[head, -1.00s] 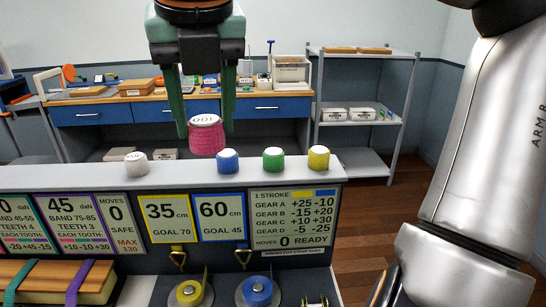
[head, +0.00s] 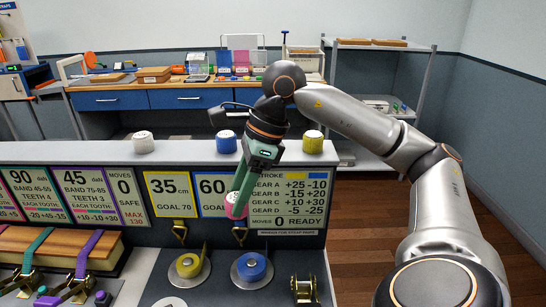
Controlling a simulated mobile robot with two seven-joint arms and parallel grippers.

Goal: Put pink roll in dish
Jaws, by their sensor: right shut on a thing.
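My right gripper (head: 240,198) points down in front of the sign panel, its green fingers shut on the pink roll (head: 236,208). The roll is held in the air in front of the blue-framed "60" sign, above the blue disc, and the fingers partly cover it. A pale round thing (head: 170,302) is cut off by the bottom edge; I cannot tell if it is the dish. My left gripper is out of view.
White (head: 144,142), blue (head: 226,142) and yellow (head: 313,141) rolls stand on the panel's top ledge (head: 60,153). Below are a yellow disc (head: 189,267), a blue disc (head: 252,268) and a brass buckle (head: 304,289). Strapped boards (head: 65,247) lie at left.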

